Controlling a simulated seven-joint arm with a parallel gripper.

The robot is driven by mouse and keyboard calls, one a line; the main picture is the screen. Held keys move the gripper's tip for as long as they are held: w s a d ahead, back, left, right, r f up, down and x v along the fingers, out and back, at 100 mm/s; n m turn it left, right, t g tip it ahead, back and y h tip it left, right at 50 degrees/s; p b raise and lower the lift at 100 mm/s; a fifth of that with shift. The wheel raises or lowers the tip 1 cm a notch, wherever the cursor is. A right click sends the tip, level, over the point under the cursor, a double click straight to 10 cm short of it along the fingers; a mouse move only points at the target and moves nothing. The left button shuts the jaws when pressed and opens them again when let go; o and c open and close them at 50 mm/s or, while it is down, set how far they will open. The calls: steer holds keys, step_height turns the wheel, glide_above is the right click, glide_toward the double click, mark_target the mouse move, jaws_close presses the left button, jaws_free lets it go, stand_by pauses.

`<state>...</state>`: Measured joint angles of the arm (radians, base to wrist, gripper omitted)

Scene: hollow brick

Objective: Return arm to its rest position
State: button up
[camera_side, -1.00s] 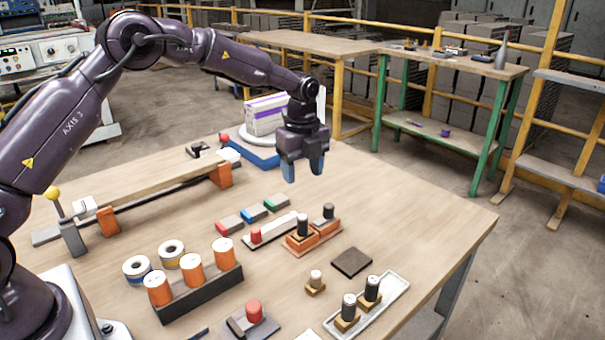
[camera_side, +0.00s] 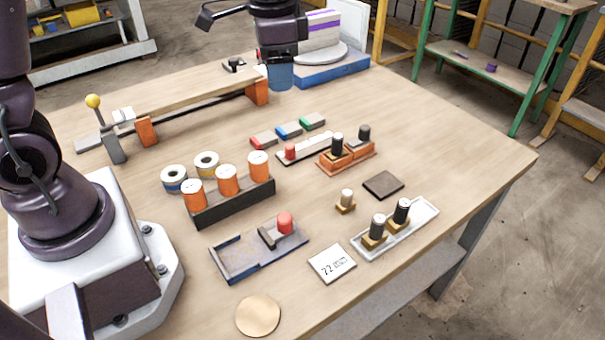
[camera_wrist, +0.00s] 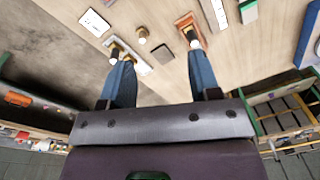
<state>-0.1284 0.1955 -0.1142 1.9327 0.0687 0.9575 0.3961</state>
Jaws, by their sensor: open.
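My gripper (camera_side: 280,78) is at the back of the table in the side view, its blue fingers pointing down near the orange block (camera_side: 257,91) at the end of the long board. Its fingers overlap in that view. In the wrist view my gripper (camera_wrist: 160,60) shows two blue fingers set well apart, with nothing held between them. The orange-red hollow brick (camera_side: 345,160) sits mid-table with dark-topped pegs in it, clear of my gripper. Most of my arm's upper part is outside the side view.
A dark rack (camera_side: 235,204) with orange cylinders, a white tray (camera_side: 418,226) with capped pegs and a blue-grey tray (camera_side: 231,266) stand toward the front. A blue base (camera_side: 335,69) with a round plate is behind my gripper. The table's right side is bare.

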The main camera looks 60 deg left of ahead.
steer(key=s+r+n+t, duration=0.2)
steer(key=s+r, duration=0.2)
steer(key=s, duration=0.4)
steer(key=s+d+r+n+t, duration=0.1)
steer(key=s+r+n+t, duration=0.1)
steer(key=s, duration=0.6)
steer(key=shift+s+d+r+n+t, duration=0.25)
steer(key=shift+s+r+n+t, duration=0.2)
steer(key=shift+r, duration=0.45)
steer(key=shift+c, duration=0.2)
